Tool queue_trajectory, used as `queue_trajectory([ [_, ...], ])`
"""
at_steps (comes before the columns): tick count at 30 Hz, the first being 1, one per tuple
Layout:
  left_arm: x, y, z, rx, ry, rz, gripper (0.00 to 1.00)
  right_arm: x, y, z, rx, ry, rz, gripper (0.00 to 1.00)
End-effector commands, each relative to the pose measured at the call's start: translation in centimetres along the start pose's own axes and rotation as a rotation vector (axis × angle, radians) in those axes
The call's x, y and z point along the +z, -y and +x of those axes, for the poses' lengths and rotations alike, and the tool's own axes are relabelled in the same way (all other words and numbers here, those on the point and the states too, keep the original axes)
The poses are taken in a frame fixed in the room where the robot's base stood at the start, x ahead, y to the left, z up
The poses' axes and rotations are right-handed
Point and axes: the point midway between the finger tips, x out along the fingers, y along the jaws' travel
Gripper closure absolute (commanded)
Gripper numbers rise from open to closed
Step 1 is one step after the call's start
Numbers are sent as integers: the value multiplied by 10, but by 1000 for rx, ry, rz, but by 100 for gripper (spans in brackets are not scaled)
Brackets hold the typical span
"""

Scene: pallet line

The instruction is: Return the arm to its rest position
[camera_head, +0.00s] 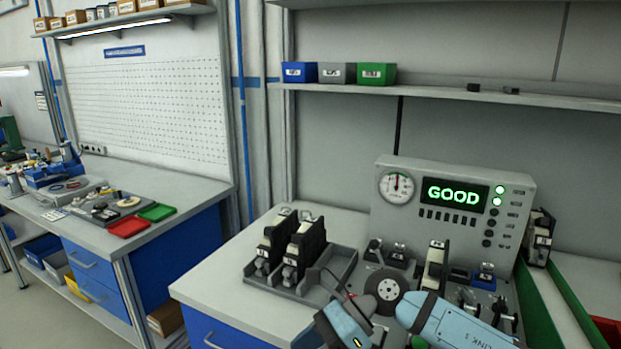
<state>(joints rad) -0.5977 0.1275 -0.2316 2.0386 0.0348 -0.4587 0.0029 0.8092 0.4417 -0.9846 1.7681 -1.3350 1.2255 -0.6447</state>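My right arm (455,322) comes in from the lower right as a light blue link over the front of the test bench. A second light blue piece (345,326) stands left of it at the bottom edge, near a dark grey round part (387,288). Slim dark pieces above that blue piece may be gripper fingers; I cannot tell whether they are open or shut, or hold anything. No arm comes in from the left, and my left gripper is not in view.
A grey tray (338,262) holds black-and-grey units (304,248) just left of the arm. Behind stands a test panel (513,205) with a gauge and a lit GOOD display (454,194). Small fixtures crowd the bench beside the arm. The bench's left front corner (215,285) is clear.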

Motion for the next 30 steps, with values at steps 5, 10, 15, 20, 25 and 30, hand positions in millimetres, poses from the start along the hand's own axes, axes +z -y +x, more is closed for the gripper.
queue_trajectory([
  [5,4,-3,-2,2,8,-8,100,24,-22,26,113,529,337,42],
  [10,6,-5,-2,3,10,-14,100,19,-19,11,206,992,738,42],
  [15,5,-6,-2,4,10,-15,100,-32,-3,-11,288,1419,1195,42],
  [20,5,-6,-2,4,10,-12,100,-121,3,-19,351,1788,1662,42],
  [25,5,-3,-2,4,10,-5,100,-229,-19,-4,397,2112,2136,42],
  [30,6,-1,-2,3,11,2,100,-305,-55,19,-352,-1939,-2075,42],
])
